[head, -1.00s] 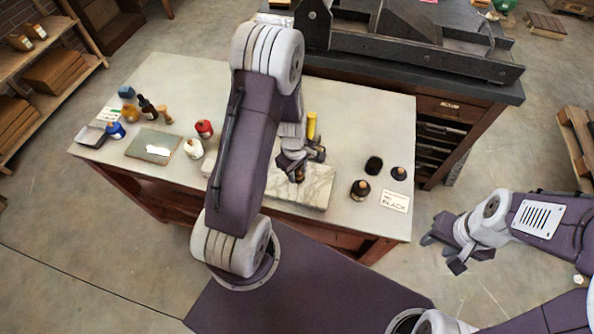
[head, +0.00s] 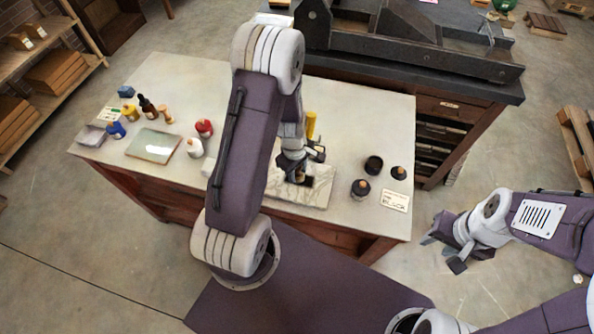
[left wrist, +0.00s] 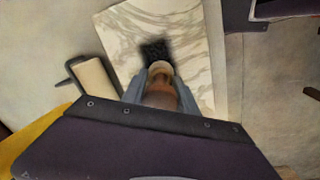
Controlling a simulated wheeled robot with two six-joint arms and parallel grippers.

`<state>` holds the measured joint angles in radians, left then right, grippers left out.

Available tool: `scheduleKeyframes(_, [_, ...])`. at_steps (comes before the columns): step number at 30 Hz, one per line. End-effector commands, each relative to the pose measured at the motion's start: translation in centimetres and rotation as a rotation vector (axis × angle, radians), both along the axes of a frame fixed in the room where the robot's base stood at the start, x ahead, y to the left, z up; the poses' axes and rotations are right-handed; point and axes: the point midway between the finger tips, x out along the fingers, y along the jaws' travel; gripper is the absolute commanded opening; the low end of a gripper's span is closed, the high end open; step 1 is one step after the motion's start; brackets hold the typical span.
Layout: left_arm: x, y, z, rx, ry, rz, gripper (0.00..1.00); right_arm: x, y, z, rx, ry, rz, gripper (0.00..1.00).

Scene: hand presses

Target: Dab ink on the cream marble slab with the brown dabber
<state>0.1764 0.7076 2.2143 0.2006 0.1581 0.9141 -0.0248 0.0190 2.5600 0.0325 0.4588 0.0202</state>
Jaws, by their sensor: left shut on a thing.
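The cream marble slab (head: 315,195) lies at the front of the table, partly hidden by my left arm. It also fills the middle of the left wrist view (left wrist: 192,35). My left gripper (head: 292,172) is shut on the brown dabber (left wrist: 163,92), over the slab. A black ink patch (left wrist: 155,50) is on the marble just beyond the dabber's end. Whether the dabber touches the marble is hard to tell. My right gripper (head: 443,252) is open and empty, off the table's right side.
A roller (left wrist: 93,80) with a black frame lies beside the slab. A dark bottle (head: 360,189), a dark round pot (head: 374,165) and a label card (head: 396,201) stand to the right. Red (head: 204,128) and white (head: 195,148) bottles stand left of my arm.

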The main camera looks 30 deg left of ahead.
Motion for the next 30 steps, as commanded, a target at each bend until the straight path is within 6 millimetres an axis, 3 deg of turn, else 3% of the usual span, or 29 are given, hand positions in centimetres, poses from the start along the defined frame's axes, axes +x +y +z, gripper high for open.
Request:
scheduleKeyframes(11, [-0.2,0.0,0.3,-0.001,0.004,0.000,0.00,0.0,0.0,0.4,0.000,0.000,0.000,0.39])
scheduleKeyframes(30, [-0.1,0.0,6.5,0.000,0.002,0.000,0.00,0.0,0.0,6.8,0.000,0.000,0.000,0.39])
